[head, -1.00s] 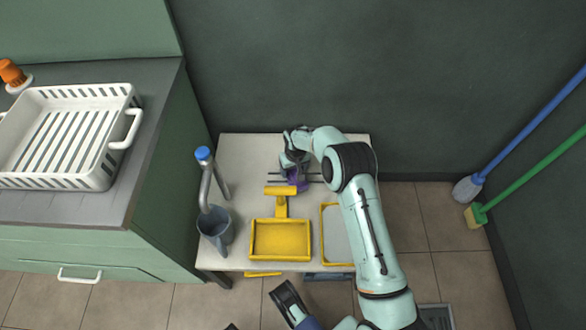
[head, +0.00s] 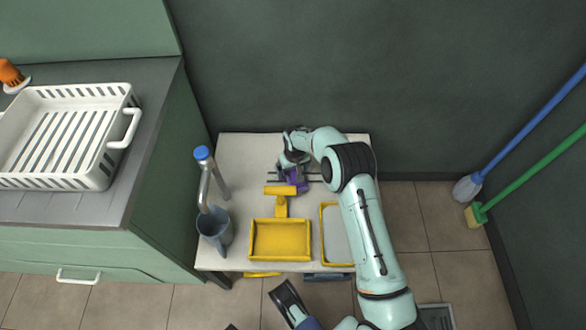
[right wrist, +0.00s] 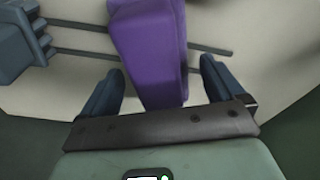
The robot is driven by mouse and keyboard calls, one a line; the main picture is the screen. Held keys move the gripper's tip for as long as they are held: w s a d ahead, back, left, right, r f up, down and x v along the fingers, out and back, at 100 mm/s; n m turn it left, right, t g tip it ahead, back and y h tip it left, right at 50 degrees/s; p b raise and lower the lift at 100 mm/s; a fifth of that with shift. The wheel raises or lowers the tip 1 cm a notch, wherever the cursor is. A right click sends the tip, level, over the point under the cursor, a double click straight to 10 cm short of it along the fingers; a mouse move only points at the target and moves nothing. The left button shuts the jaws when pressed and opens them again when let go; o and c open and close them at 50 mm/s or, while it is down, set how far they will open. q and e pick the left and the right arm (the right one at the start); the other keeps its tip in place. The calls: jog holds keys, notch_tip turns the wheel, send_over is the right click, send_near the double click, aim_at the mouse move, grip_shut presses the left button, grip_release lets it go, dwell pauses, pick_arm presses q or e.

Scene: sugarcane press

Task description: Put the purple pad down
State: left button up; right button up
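The purple pad (right wrist: 150,45) lies between the two dark fingers of my right gripper (right wrist: 162,72) in the right wrist view. A gap shows on each side of the pad, so the gripper is open around it. In the head view the pad (head: 298,183) shows as a small purple patch, partly hidden by my right gripper (head: 290,165). It is at two thin dark rods (head: 316,178) over the back of the white table (head: 245,160). I cannot tell exactly what bears the pad.
A yellow tray with a raised yellow part (head: 281,240) stands in front of the pad. A yellow-rimmed tray (head: 335,236) is right of it. The table's back left is clear.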

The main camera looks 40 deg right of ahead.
jog(key=r, duration=0.2)
jog(key=r+p, duration=0.1)
jog(key=r, duration=0.2)
jog(key=r+p, duration=0.1)
jog(key=r, duration=0.2)
jog(key=shift+s+a+r, duration=0.15)
jog(key=shift+s, duration=0.25)
pick_arm(q)
notch_tip(320, 180, up, 5)
jog(key=w+d+t+p, duration=0.1)
jog(key=w, duration=0.1)
jog(key=shift+w+d+r, duration=0.2)
jog(key=shift+d, duration=0.2)
pick_arm(e)
jog(key=shift+s+r, duration=0.15)
jog(key=shift+r, duration=0.95)
jog(key=shift+s+r, duration=0.15)
jog(key=shift+r, duration=0.95)
